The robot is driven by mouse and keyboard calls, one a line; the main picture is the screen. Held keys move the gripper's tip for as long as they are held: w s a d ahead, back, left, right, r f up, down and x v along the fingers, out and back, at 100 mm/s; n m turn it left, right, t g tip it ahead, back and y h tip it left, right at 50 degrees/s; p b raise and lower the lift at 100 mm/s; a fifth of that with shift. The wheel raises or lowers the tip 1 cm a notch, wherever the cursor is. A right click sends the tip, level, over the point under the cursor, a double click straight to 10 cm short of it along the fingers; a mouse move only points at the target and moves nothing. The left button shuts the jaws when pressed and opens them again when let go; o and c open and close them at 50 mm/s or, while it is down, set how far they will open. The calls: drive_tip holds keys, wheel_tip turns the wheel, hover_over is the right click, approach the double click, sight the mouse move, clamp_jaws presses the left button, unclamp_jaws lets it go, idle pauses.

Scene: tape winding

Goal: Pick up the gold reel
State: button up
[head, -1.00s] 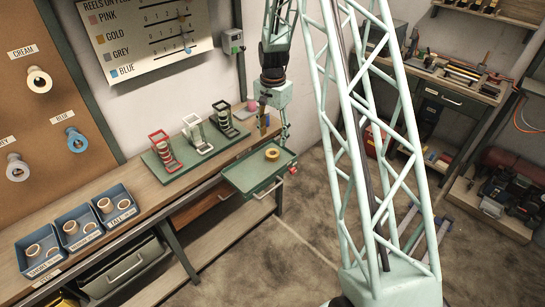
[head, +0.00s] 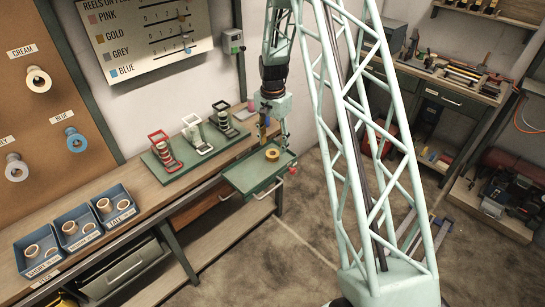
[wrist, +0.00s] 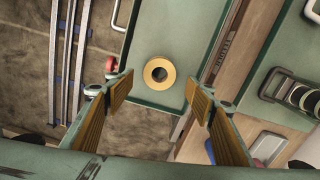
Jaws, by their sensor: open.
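The gold reel (head: 272,154) lies flat on the green tray (head: 248,182) at the right end of the bench. In the wrist view the reel (wrist: 159,74) shows as a yellow ring with a dark centre hole, on a bare part of the tray (wrist: 165,25). My gripper (wrist: 158,92) is open and empty, its two yellow-padded fingers spread on either side of the line to the reel. In the head view my gripper (head: 274,138) is above the reel, apart from it.
A green rack board (head: 172,170) with red, white and black holders stands left of the tray.

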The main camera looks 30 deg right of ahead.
sight(273, 150)
drive_tip(key=shift+s+a+f, duration=0.1)
drive_tip(key=shift+f, duration=1.95)
drive_tip(key=c, duration=0.9)
